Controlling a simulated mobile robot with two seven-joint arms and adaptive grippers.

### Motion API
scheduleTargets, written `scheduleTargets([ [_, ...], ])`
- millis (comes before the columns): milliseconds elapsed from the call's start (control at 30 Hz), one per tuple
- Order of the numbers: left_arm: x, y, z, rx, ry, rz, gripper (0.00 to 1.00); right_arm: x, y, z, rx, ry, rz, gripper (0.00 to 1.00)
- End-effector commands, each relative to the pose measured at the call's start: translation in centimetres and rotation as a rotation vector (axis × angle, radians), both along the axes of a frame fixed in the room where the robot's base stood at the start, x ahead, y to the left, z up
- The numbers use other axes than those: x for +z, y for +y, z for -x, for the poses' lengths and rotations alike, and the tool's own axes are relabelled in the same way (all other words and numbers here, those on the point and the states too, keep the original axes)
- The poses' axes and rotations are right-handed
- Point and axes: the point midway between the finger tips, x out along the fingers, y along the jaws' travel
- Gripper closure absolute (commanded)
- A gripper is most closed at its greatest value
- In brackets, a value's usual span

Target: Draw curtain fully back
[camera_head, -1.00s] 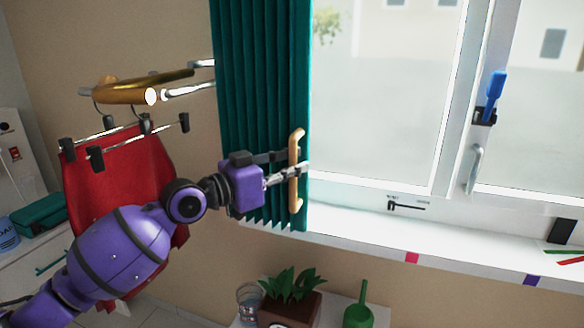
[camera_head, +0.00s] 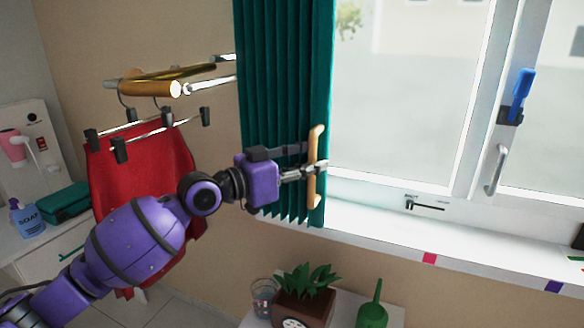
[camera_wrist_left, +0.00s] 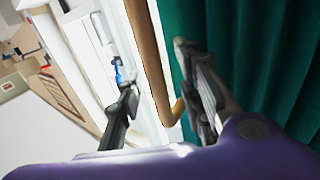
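The green pleated curtain (camera_head: 285,90) hangs bunched at the left side of the window, and most of the glass is bare. A tan vertical handle (camera_head: 316,190) sits at the curtain's right edge. My left gripper (camera_head: 318,163) is at the handle's upper-middle part, its fingers reaching to it. In the left wrist view the handle (camera_wrist_left: 148,50) runs between the two spread fingers of the gripper (camera_wrist_left: 160,105), with visible gaps beside it. The curtain (camera_wrist_left: 265,50) fills the right side there. Whether a finger touches the handle is unclear. My right gripper is not in view.
A red garment (camera_head: 130,180) hangs from a rail (camera_head: 150,88) left of the curtain. Below the sill (camera_head: 380,220) stand a potted plant (camera_head: 305,285), a glass (camera_head: 264,298) and a green scoop (camera_head: 373,312). A window handle (camera_head: 496,170) is at right.

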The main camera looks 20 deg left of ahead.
Motion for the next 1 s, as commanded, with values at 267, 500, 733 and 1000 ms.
scheduleTargets([
  [267,-0.2,2.9,4.1,0.002,0.004,-0.004,0.66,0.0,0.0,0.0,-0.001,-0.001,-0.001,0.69],
  [500,-0.2,5.3,7.4,0.001,0.004,-0.001,0.66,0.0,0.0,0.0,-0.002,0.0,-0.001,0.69],
  [733,-0.1,6.6,9.1,0.001,0.003,0.0,0.66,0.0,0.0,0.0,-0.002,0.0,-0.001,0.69],
  [1000,0.0,6.8,9.3,0.001,0.0,-0.001,0.66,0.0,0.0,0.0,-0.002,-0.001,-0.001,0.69],
])
